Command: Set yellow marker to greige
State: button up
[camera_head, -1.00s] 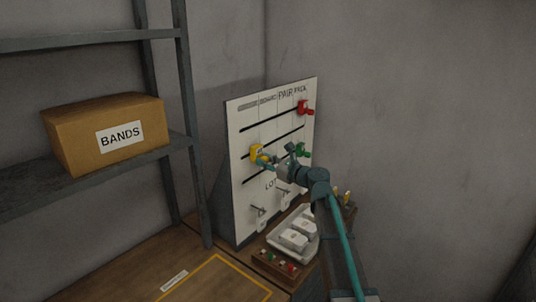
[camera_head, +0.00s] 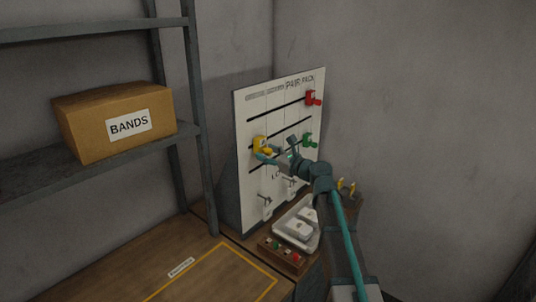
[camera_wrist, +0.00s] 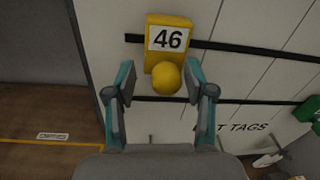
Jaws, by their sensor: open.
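The yellow marker (camera_head: 260,144) sits at the left part of the middle black slot on the white board (camera_head: 243,200). In the wrist view the yellow marker (camera_wrist: 168,24) carries a white label reading 46 and a round yellow knob (camera_wrist: 166,78) at its lower front. My gripper (camera_wrist: 161,82) is open, with one finger on each side of the knob and visible gaps. In the head view my gripper (camera_head: 276,152) is just in front of the yellow marker. No greige mark is legible.
A red marker (camera_head: 312,98) sits right on the top slot, a green marker (camera_head: 309,140) right on the lower slot. Below are hanging tags (camera_head: 267,202), a white tray (camera_head: 296,231) and a button box (camera_head: 281,252). A BANDS box (camera_head: 115,120) is on the left shelf.

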jog(key=v, duration=1.2)
